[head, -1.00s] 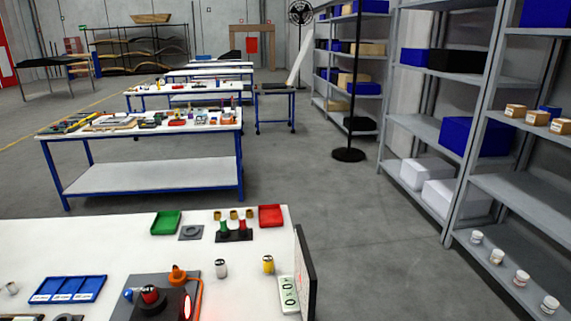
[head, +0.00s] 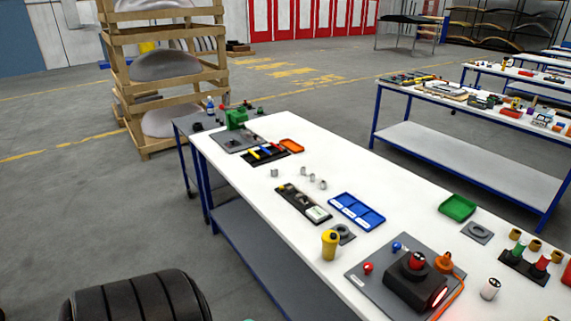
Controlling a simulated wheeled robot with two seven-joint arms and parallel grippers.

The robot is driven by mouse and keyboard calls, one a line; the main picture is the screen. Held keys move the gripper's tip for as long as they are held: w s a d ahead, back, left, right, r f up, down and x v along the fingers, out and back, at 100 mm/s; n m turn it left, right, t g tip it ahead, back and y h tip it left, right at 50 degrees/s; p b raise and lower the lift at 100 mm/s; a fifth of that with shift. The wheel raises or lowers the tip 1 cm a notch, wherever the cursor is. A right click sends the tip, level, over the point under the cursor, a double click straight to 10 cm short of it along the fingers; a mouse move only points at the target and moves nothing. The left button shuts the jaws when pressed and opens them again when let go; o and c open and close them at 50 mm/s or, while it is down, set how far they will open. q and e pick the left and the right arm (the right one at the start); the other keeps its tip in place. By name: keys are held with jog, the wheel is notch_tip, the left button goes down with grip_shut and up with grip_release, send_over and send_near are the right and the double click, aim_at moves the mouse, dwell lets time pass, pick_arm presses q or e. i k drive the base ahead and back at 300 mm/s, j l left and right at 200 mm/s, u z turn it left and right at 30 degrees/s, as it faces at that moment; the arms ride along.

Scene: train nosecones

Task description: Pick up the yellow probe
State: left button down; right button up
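A second small yellow-topped piece (head: 551,318) is cut off by the bottom edge at the right. An orange probe-like piece with a cable (head: 445,262) stands on a grey base plate (head: 362,279), beside a dark block with a red knob (head: 410,285).
A green tray (head: 457,207) lies behind. A wooden rack (head: 165,75) stands beyond the table's left end. Open floor separates the neighbouring table (head: 460,155).

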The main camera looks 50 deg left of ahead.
aim_at(330, 245)
jog(key=u, duration=1.35)
